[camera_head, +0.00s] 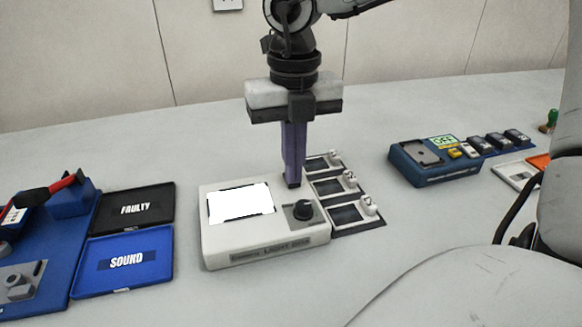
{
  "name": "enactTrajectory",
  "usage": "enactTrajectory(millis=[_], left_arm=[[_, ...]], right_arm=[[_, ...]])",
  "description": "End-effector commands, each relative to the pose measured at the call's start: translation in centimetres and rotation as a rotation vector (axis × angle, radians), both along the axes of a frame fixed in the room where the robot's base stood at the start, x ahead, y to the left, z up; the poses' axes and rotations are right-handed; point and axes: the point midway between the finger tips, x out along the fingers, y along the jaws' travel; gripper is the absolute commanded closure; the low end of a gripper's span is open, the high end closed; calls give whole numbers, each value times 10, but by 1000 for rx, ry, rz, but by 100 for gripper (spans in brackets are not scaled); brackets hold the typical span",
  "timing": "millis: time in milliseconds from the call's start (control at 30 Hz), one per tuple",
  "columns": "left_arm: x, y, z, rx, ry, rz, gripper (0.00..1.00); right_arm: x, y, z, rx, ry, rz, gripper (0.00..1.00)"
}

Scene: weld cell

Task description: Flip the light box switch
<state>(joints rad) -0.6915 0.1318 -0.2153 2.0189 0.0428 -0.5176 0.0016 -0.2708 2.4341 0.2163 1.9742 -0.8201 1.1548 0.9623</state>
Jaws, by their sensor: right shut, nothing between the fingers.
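The light box (222,247) is a pale, low box with "Light Box" on its front edge. Its top has a bright white panel (240,204) and, to the right, a dark round knob (302,210) on a small grey plate. My right gripper (292,184) points down from above with its purple fingers shut together. Its tips are at the back right of the box, just behind the knob in the picture. I cannot tell whether they touch the box. The fingers hide a little of the box's back edge. My left gripper is not in view.
A dark rack with several small labelled pieces (347,213) adjoins the box's right side. Black "FAULTY" (133,209) and blue "SOUND" (125,261) trays lie left. A blue device (434,174) with a green display stands right. The front middle of the table is clear.

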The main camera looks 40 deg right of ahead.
Motion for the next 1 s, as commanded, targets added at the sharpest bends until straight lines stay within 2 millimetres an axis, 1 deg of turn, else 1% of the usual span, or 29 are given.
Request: enactTrajectory(millis=[200,367,467,1000], left_arm=[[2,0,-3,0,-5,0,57],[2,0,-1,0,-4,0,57],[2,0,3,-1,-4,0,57],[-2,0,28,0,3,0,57]], right_arm=[[0,0,-4,0,-1,0,100],[0,0,-2,0,0,0,100],[0,0,4,0,0,0,100],[0,0,48,-1,0,0,100]])
